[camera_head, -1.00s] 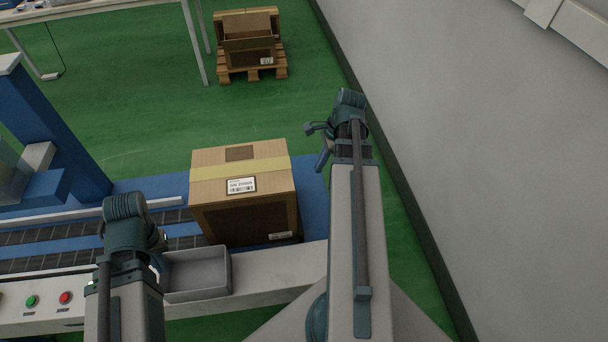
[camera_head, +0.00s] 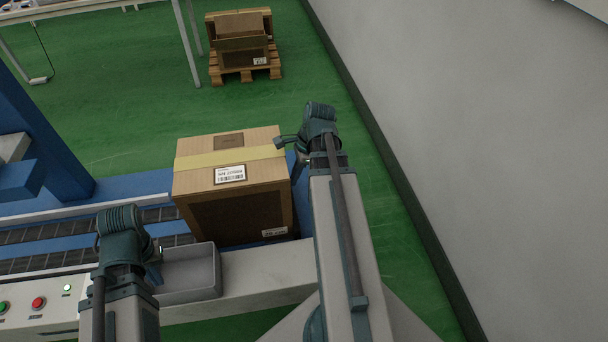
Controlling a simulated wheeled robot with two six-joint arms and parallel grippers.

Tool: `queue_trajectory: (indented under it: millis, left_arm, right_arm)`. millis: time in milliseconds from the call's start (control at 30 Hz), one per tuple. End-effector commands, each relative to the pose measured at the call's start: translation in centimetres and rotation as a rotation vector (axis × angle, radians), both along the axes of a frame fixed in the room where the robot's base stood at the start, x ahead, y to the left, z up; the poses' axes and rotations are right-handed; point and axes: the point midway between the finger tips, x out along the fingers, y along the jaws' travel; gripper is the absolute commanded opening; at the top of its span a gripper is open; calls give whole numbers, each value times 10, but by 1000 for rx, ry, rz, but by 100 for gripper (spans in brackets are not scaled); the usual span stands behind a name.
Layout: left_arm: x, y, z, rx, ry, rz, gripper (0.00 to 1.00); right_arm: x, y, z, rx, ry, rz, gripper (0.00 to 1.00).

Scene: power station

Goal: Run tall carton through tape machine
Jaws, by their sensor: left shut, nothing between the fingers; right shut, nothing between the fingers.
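The tall carton (camera_head: 240,205) stands upright on the right end of the tape machine's bed, with yellow tape over its top and a white label. The tape machine (camera_head: 40,150) has a blue frame at the left and dark roller strips (camera_head: 85,231) leading to the carton. My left gripper (camera_head: 156,268) is shut and empty, left of the grey tray and in front of the rollers; its tips are partly hidden. My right gripper (camera_head: 290,148) is shut and empty at the carton's upper right edge; I cannot tell whether it touches.
A grey open tray (camera_head: 190,274) is fixed at the machine's front edge. Green and red buttons (camera_head: 38,303) sit on the front panel. A pallet with cartons (camera_head: 245,75) and a white table (camera_head: 90,12) stand behind. A grey wall (camera_head: 450,130) bounds the right side.

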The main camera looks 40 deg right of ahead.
Motion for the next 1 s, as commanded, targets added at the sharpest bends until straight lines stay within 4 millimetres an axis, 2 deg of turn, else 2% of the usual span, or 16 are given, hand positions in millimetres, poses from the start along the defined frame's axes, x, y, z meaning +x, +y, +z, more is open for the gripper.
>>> queue_trajectory:
  millis: [467,567,1000]
  left_arm:
    - [0,0,0,0,0,0,0]
    - [0,0,0,0,0,0,0]
    - [0,0,0,0,0,0,0]
  right_arm:
    - [4,6,0,0,-1,0,0]
    - [7,12,0,0,-1,2,0]
    - [59,107,0,2,-1,8,0]
